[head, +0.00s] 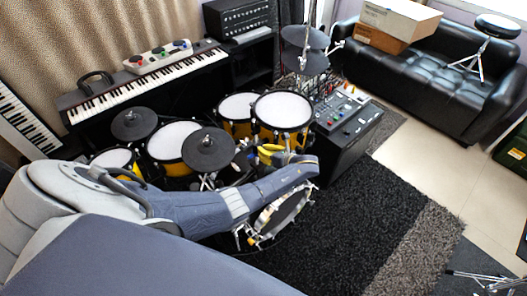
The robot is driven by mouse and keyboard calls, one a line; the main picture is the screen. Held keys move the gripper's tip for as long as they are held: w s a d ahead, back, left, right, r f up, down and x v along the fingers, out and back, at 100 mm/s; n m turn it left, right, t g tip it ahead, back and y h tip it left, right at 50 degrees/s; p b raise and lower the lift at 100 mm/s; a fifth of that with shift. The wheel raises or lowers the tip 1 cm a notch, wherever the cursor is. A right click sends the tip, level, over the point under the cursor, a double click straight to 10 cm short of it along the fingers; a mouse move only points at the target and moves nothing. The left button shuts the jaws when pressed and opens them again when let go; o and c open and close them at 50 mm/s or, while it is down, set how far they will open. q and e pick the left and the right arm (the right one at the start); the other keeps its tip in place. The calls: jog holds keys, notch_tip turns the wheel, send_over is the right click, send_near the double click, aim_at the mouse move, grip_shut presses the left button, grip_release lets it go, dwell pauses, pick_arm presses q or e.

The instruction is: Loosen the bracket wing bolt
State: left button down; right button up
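My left arm comes in from the left and reaches over the drum kit. Its wrist folds back toward the kit, and the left gripper (268,153) is small and partly hidden among yellow and dark parts below the large tom (282,108). I cannot tell whether its fingers are open or shut, or whether they touch anything. The bracket wing bolt cannot be made out; the dark hardware between the round black pad (209,149) and the gripper is too small and crowded. My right gripper is not in view.
Several mesh pads crowd around the gripper, including a smaller tom (237,105) and a snare-like drum (283,213) under the forearm. A mixer (347,113) on a black box stands to the right. The dark rug (345,235) is clear at front right.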

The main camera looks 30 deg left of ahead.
pick_arm(q)
jog(key=shift+n+t, duration=0.6)
jog(key=shift+n, duration=0.1)
jog(key=c, duration=1.8)
grip_release()
jog(key=shift+c, duration=0.2)
jog(key=v, duration=1.2)
jog(key=shift+r, duration=0.2)
jog(key=shift+a, duration=0.1)
